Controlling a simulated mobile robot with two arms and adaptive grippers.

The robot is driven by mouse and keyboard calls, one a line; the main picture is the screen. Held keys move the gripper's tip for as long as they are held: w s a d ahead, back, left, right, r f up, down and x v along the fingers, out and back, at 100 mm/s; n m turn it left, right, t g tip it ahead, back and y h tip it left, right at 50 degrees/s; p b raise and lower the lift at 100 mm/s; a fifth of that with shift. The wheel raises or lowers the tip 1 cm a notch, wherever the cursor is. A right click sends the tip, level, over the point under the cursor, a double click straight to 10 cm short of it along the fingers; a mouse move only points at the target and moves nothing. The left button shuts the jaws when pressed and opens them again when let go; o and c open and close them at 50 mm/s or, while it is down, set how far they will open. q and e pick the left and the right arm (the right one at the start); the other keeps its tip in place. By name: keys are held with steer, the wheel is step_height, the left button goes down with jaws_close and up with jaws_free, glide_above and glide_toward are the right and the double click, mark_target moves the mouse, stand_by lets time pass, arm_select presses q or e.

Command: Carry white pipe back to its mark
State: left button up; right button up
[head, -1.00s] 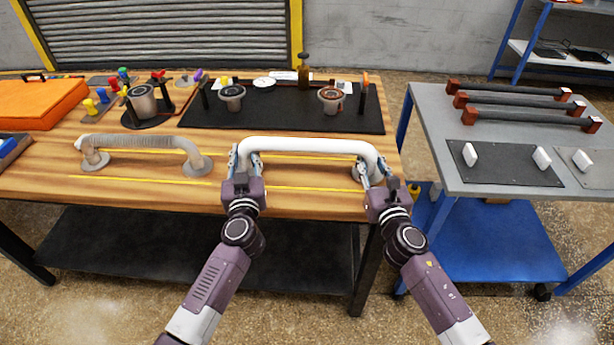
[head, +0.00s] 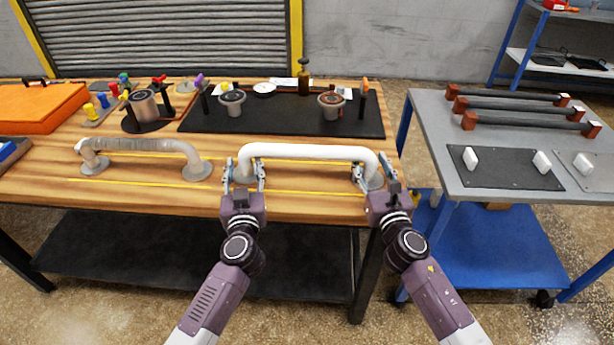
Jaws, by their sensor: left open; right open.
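The white pipe (head: 308,151) is a U-shaped tube on the wooden table (head: 140,198), its long span level and its two ends bent down. It lies between yellow lines on the table top. My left gripper (head: 243,176) is open, its fingers on either side of the pipe's left bent end. My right gripper (head: 374,176) is open at the pipe's right bent end, with its fingers around or just in front of it. Whether any finger touches the pipe cannot be told. The pipe's feet are partly hidden by the grippers.
A grey ribbed pipe (head: 142,145) stands to the left on round flanges. A black mat (head: 285,122) with fittings lies behind. An orange case (head: 38,107) is at far left. A grey cart (head: 440,140) with dark bars stands to the right, across a gap.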

mark_target(370, 177)
arm_select(q)
steer(key=s, duration=0.4)
steer(key=s+d, duration=0.1)
steer(key=s, duration=0.1)
arm_select(e)
steer(key=shift+s+a+f, duration=0.1)
steer(key=shift+s+f, duration=0.1)
steer(key=shift+f, duration=0.4)
steer(key=shift+s+f, duration=0.15)
steer(key=shift+f, duration=0.45)
arm_select(q)
steer(key=shift+w+a+f, duration=0.15)
steer(key=shift+w, duration=0.05)
arm_select(e)
steer(key=shift+s, duration=0.5)
arm_select(q)
steer(key=shift+d, duration=0.2)
arm_select(e)
steer(key=s, duration=0.1)
steer(key=s+d+r, duration=0.1)
steer(key=s, duration=0.3)
steer(key=shift+d+r, duration=0.25)
steer(key=shift+d, duration=0.05)
steer(key=shift+s+d+r, duration=0.1)
steer(key=shift+s+r, duration=0.2)
steer(key=shift+s, duration=0.3)
